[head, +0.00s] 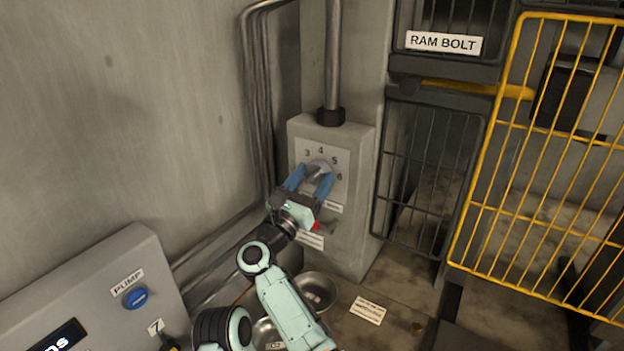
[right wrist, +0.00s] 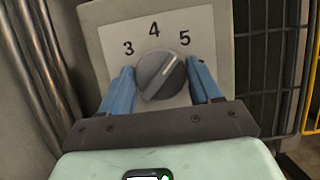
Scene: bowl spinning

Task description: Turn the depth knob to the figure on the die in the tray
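The grey round knob (head: 318,167) sits on a white dial plate with figures, on a pale wall box (head: 357,150). In the right wrist view the knob (right wrist: 162,75) shows a white pointer line slanting up and right, roughly toward the 5; the 3 and 4 also show. My right gripper (head: 310,181) is at the dial, its blue fingers apart on either side of the knob. I cannot make out a die or a tray. My left gripper is not in view.
Metal bowls (head: 318,290) stand below the box, partly behind my arm. A paper label (head: 368,310) lies beside them. A grey panel (head: 80,300) with a blue PUMP knob (head: 136,298) is lower left. A yellow wire gate (head: 545,170) and dark cages stand at right.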

